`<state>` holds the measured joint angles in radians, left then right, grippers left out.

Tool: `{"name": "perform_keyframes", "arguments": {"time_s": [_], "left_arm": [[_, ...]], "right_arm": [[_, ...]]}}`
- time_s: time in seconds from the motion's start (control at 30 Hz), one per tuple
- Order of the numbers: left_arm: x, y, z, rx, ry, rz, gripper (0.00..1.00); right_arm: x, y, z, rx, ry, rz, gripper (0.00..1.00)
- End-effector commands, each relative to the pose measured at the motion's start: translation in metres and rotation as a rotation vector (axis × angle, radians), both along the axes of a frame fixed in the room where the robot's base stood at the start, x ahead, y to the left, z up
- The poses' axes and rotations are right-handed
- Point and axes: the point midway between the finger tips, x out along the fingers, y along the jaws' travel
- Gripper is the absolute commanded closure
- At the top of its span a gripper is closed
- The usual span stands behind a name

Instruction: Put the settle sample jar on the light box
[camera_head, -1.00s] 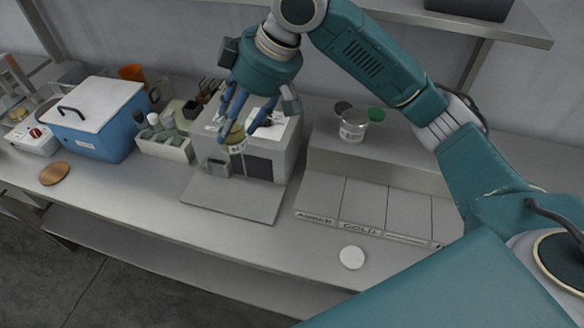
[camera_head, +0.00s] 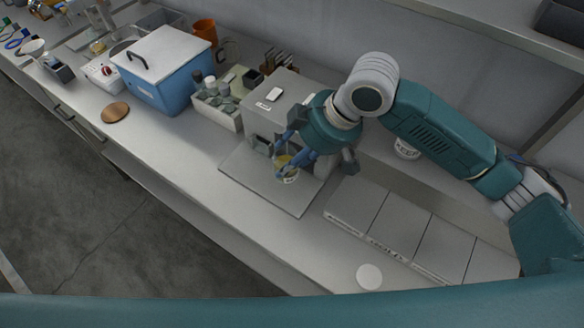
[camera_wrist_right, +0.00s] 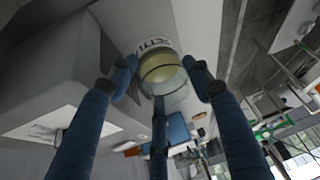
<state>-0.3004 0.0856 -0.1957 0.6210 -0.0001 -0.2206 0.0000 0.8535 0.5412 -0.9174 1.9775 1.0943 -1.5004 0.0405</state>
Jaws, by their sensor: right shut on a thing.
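The settle sample jar (camera_head: 288,174) is a small clear jar with yellowish contents and a white label. My right gripper (camera_head: 290,160) is shut around it from above. In the right wrist view the jar (camera_wrist_right: 163,76) sits between the blue fingers, with part of the word "SETTLE" on its label. The jar looks upright, over the flat grey plate (camera_head: 262,192) in front of a grey box (camera_head: 285,95), which I take to be the light box. I cannot tell whether the jar touches the plate. My left gripper is not in view.
A rack of vials (camera_head: 217,105) and a blue cooler (camera_head: 165,70) stand left of the box. Marked grey panels (camera_head: 385,222) and a white disc (camera_head: 369,276) lie to the right. Another white-labelled container (camera_head: 405,150) is partly behind my arm.

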Motion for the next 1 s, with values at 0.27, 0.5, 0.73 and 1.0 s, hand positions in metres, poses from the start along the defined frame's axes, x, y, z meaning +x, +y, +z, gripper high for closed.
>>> {"name": "perform_keyframes", "arguments": {"time_s": [0.27, 0.5, 0.73, 1.0], "left_arm": [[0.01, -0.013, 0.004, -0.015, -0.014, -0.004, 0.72], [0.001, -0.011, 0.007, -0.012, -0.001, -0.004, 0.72], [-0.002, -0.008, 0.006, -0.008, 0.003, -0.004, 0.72], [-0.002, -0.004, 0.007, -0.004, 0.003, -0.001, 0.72]], "right_arm": [[0.0, 0.0, -0.023, 0.001, 0.001, 0.0, 0.82], [0.0, 0.0, -0.056, 0.001, 0.0, -0.001, 0.82], [0.001, 0.0, -0.057, 0.002, -0.003, 0.0, 0.82], [0.0, 0.0, -0.06, 0.001, -0.001, 0.001, 0.31]]}}
